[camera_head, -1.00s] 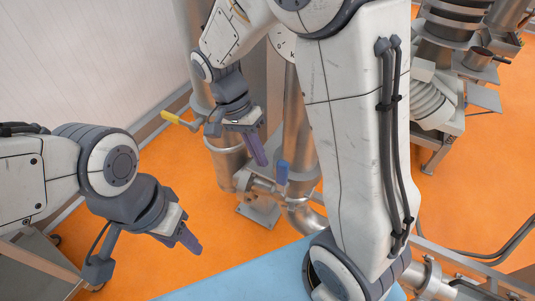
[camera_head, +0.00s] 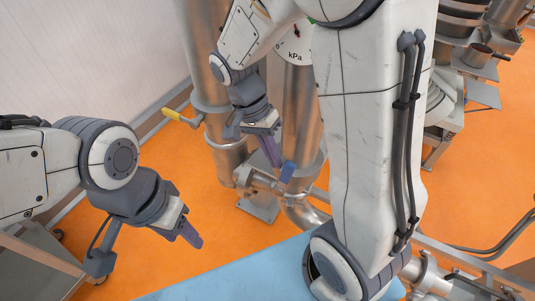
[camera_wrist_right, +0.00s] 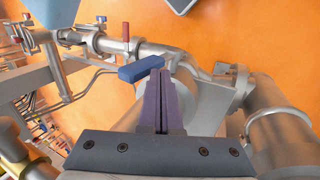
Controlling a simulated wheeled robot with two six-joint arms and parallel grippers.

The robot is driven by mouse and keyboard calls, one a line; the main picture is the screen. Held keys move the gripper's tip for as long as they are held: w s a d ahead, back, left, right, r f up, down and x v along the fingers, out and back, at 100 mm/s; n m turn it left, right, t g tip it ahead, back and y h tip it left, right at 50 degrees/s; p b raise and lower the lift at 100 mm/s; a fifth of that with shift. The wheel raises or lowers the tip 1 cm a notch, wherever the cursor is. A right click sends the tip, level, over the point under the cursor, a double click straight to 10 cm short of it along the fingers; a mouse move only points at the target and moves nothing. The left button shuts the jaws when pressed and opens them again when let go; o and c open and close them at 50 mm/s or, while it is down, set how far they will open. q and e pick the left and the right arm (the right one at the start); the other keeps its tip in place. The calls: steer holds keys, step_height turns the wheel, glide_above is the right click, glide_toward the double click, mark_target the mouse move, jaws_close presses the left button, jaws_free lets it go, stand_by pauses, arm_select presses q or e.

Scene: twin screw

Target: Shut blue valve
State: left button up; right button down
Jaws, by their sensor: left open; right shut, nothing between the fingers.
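The blue valve handle (camera_head: 287,171) stands on a horizontal metal pipe low between the columns, leaning right in the head view. In the right wrist view the blue handle (camera_wrist_right: 141,68) lies across the picture, just beyond my fingertips. My right gripper (camera_head: 273,158) is shut and empty, its purple fingers pointing down beside the handle's left side. In the right wrist view the shut fingertips (camera_wrist_right: 161,75) overlap the handle's right end; whether they touch it I cannot tell. My left gripper (camera_head: 191,237) is open and empty at the lower left, away from the valve.
A yellow handle (camera_head: 173,115) sticks out from the left column. A red handle (camera_wrist_right: 126,32) stands on piping in the right wrist view. A kPa gauge (camera_head: 294,50) is on the column behind my right arm.

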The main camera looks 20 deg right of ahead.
arm_select(q)
steer(key=shift+w+a, duration=0.35)
steer(key=shift+a, duration=0.1)
arm_select(e)
steer(key=w+a+v, duration=0.1)
steer(key=v, duration=1.1)
steer(key=shift+w+f, duration=0.15)
steer(key=shift+f, duration=0.1)
arm_select(q)
step_height(320, 180, down, 4)
steer(key=b, duration=0.3)
steer(key=shift+r+b, duration=0.15)
steer(key=shift+b, duration=0.25)
arm_select(e)
steer(key=s+a+f+n+t+y, duration=0.1)
steer(key=s+a+f+n, duration=0.3)
steer(key=s+n, duration=0.4)
steer(key=s+a+f+n+t+y, duration=0.2)
steer(key=s+a+f+n, duration=0.3)
steer(key=n, duration=0.5)
steer(key=s+f, duration=0.1)
steer(key=s, duration=0.1)
steer(key=shift+s+a+f+y, duration=0.25)
steer(key=shift+s+y, duration=0.15)
